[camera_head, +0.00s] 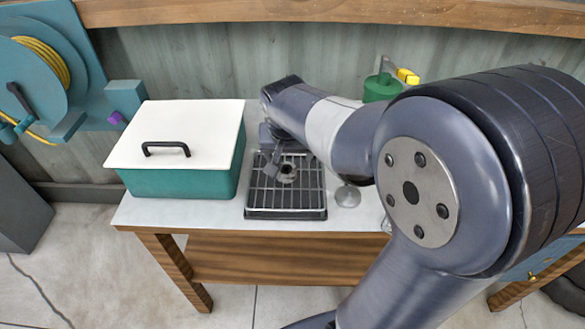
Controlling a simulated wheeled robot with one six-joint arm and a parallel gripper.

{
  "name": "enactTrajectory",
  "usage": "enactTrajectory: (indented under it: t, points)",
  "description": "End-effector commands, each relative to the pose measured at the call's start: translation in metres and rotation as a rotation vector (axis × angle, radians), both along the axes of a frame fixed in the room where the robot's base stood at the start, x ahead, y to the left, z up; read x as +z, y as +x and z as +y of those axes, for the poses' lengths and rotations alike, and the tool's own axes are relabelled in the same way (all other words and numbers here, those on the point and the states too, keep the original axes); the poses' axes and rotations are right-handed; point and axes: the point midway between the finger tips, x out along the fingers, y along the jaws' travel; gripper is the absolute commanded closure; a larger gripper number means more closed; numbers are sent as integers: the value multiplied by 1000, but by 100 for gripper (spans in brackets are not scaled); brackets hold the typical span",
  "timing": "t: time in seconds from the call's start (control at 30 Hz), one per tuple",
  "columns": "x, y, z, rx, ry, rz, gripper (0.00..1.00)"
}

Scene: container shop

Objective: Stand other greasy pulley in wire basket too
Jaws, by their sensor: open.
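A grey metal piece that looks like a pulley (287,175) sits on a dark tray with a wire grid (285,213) in the middle of the table. My gripper (275,152) is just above the tray's back part, beside and behind that piece, pointing down. Its jaws are open; I cannot tell whether they touch the piece. A shiny round metal piece (347,196) stands on the table right of the tray, its top partly hidden by my arm. Thin wire lines (387,224) show at the arm's edge, possibly a wire basket, mostly hidden.
A teal box with a white lid (182,180) and black handle stands left of the tray. A green can (381,88) with a yellow part is at the back right. A teal hose reel (45,75) is at the left wall. My arm covers the table's right side.

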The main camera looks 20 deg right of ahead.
Motion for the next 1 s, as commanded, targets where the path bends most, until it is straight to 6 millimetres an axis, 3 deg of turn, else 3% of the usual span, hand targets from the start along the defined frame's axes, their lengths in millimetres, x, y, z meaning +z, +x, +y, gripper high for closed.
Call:
enactTrajectory:
  t: [0.63,1.0]
  points:
    - [-66,25,-2,0,-1,1,24]
    - [-72,28,-3,0,-1,-2,26]
